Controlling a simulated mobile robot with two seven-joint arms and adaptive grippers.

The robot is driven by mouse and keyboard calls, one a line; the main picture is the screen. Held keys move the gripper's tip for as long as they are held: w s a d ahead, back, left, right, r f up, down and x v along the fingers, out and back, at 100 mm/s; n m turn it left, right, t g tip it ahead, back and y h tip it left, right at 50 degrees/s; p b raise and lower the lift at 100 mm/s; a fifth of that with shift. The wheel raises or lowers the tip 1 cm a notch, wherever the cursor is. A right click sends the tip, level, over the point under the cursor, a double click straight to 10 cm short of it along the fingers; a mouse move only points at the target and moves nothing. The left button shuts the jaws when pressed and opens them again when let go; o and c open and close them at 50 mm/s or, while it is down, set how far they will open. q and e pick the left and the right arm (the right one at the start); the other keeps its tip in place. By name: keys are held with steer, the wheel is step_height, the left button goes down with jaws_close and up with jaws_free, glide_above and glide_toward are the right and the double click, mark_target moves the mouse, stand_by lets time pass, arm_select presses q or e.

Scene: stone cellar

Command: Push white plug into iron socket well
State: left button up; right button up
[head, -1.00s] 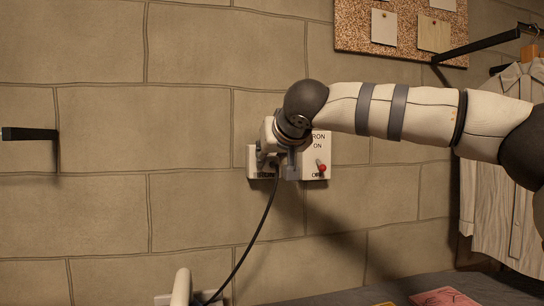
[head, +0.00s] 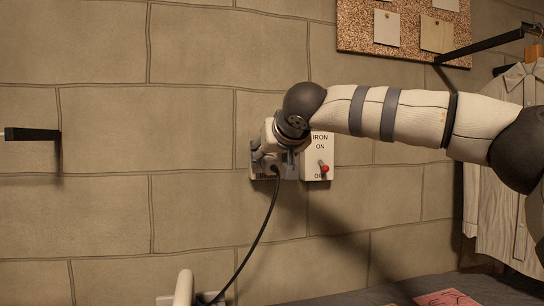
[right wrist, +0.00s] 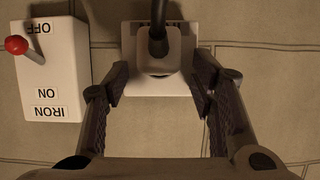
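The white plug (right wrist: 157,58) shows in the right wrist view against the pale socket plate (right wrist: 186,80), with the black cable (right wrist: 158,18) coming out of it. I cannot tell whether it sits fully flush. My right gripper (right wrist: 158,82) is open, with one dark finger on each side of the plug and a visible gap to both. In the head view my right gripper (head: 272,158) is close to the wall and hides most of the socket (head: 254,172). The black cable (head: 262,235) hangs from there. My left gripper is not in view.
A white IRON ON/OFF switch box (head: 318,150) with a red-tipped lever (head: 323,169) is just right of the socket. A white handle-like object (head: 184,288) stands at the bottom by the cable. A black wall bracket (head: 30,134) is at left; a shirt (head: 490,220) hangs at right.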

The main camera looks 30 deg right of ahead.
steer(key=v, duration=1.2)
